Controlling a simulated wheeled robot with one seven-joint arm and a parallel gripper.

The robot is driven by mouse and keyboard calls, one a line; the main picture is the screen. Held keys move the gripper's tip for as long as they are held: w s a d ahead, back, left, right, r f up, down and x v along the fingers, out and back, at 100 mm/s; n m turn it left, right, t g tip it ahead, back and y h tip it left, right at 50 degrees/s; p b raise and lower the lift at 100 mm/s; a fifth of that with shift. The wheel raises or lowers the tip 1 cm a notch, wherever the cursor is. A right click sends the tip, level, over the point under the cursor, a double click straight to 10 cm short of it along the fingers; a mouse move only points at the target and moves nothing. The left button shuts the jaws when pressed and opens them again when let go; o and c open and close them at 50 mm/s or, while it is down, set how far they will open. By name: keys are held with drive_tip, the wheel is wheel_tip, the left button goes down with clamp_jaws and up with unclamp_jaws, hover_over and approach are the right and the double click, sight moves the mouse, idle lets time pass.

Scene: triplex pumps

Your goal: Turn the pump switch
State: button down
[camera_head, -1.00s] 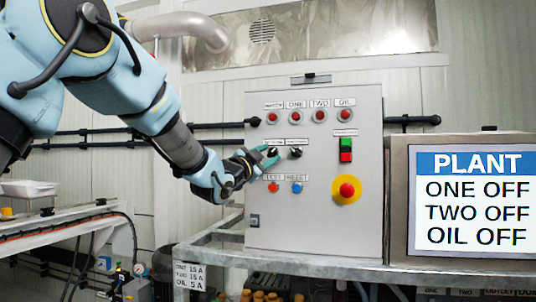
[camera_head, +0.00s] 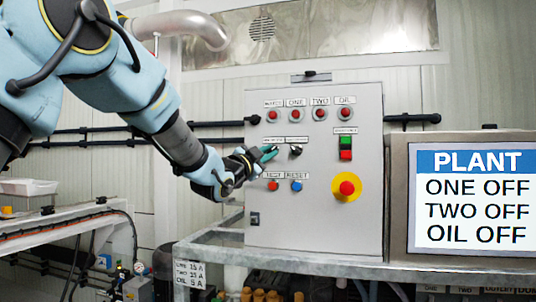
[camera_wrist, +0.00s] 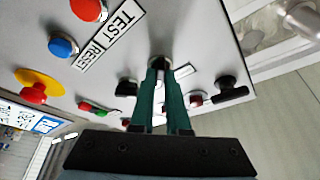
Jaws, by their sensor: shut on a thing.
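The grey pump control panel (camera_head: 315,220) stands upright, with two black rotary switches in its middle row. My gripper (camera_head: 268,153) is at the left switch and hides most of it. In the wrist view, my gripper's green fingers (camera_wrist: 162,75) are closed around that switch's knob, and its pale round collar (camera_wrist: 160,62) shows at their tips. I cannot tell the knob's exact angle. The right switch (camera_head: 295,150) is free beside it; it also shows in the wrist view (camera_wrist: 127,87).
A red emergency stop (camera_head: 347,188) on yellow is to the right. Red lamps (camera_head: 320,115) line the top. The PLANT screen (camera_head: 473,201) reads ONE OFF, TWO OFF, OIL OFF.

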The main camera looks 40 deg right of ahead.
drive_tip(key=shift+f+b, duration=0.15)
drive_tip(key=shift+b, duration=0.15)
drive_tip(key=n+t+y+b, duration=0.2)
drive_tip(key=n+t+b, duration=0.1)
drive_tip(key=n, duration=0.5)
drive_tip(key=n+t+y+b, duration=0.2)
drive_tip(key=n+t+b, duration=0.1)
drive_tip(key=n+b, duration=0.3)
drive_tip(key=s+n+t+y+b, duration=0.1)
drive_tip(key=n+t+b, duration=0.3)
drive_tip(key=n, duration=0.7)
drive_tip(key=shift+d+y, duration=0.35)
drive_tip(key=shift+y, duration=0.35)
drive_tip(key=c, duration=0.9)
unclamp_jaws()
